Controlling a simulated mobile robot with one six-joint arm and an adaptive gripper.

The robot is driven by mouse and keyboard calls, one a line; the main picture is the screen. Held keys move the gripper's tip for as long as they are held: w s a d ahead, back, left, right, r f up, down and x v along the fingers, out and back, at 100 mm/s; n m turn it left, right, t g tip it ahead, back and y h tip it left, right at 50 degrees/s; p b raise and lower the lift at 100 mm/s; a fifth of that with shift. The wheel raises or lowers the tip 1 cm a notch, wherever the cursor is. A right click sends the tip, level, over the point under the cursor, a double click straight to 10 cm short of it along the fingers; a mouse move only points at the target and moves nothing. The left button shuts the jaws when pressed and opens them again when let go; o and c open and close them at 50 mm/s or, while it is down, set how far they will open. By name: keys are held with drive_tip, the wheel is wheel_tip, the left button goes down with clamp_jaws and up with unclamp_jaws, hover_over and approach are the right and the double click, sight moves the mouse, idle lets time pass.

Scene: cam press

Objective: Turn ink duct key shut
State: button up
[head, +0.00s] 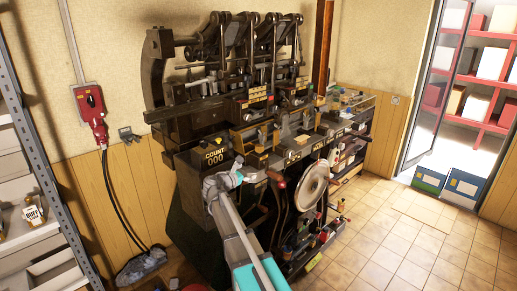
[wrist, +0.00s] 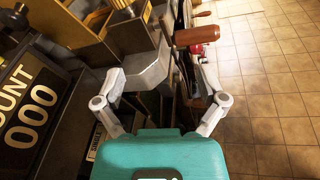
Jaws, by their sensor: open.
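The dark cam press (head: 190,125) stands against the wall in the head view. My gripper (head: 226,180) is at the press's near left corner, close to the counter. In the wrist view my gripper (wrist: 163,72) is open, its two grey fingers spread wide. A grey metal block (wrist: 140,68) shows ahead between the fingers, nearer the left one. A brown wooden handle (wrist: 197,35) lies beyond the fingertips, toward the right one. Nothing is visibly held. I cannot tell which part is the ink duct key; the arm hides part of the press.
The counter (wrist: 30,108) reading COUNT 000 is close on the left. A red wall switch (head: 91,115) with hanging cables and a shelf rack (head: 45,140) stand left. Tiled floor (head: 400,240) is open at right.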

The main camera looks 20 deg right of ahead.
sight(257, 149)
drive_tip(key=w+r+n+t, duration=0.1)
drive_tip(key=w+n, duration=0.1)
drive_tip(key=w+r+n+t+h, duration=0.1)
drive_tip(key=w+r+n, duration=0.1)
drive_tip(key=shift+a, duration=0.15)
drive_tip(key=x, duration=1.3)
drive_tip(key=shift+w+d, duration=0.1)
drive_tip(key=shift+d, duration=0.3)
drive_tip(key=c, duration=1)
drive_tip(key=shift+a, duration=0.15)
drive_tip(key=shift+c, duration=0.8)
